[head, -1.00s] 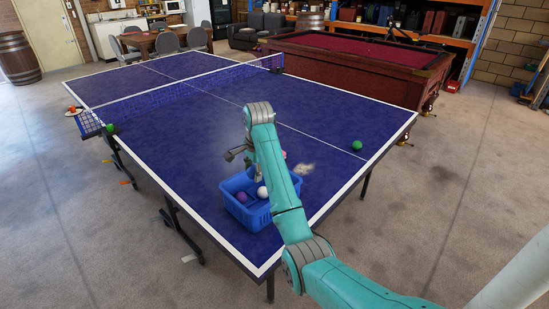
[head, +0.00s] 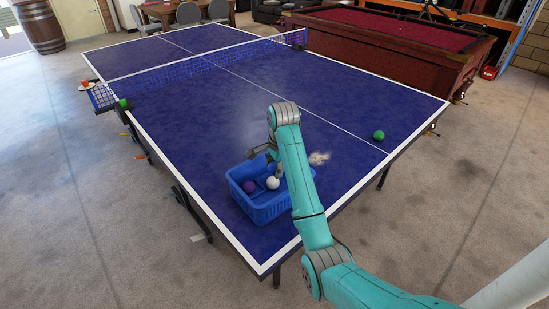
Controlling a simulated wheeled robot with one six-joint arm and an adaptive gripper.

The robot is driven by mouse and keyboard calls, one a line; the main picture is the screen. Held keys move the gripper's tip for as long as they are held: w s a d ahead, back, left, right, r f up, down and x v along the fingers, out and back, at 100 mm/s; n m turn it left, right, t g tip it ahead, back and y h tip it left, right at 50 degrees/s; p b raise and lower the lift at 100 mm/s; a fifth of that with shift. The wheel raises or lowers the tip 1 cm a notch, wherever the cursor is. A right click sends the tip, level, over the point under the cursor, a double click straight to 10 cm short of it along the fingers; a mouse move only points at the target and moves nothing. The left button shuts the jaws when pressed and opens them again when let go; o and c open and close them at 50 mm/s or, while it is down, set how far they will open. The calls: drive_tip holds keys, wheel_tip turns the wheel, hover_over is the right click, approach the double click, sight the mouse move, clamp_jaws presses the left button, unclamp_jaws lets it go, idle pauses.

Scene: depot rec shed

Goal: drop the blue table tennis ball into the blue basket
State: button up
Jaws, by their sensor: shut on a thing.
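The blue basket (head: 247,206) stands on the near part of the blue table tennis table. A purple ball (head: 249,187) and a white ball (head: 272,183) are inside it. My gripper (head: 266,158) is at the far side of the basket, around its far rim in the picture and mostly hidden behind my own arm. Part of the basket's right side is also hidden by my arm.
A green ball (head: 379,135) lies on the table to the right. The net (head: 210,75) crosses the table. Another green ball (head: 124,103) is near its left end. A pool table (head: 400,45) stands behind.

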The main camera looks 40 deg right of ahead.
drive_tip(key=shift+f, duration=0.25)
drive_tip(key=o, duration=1)
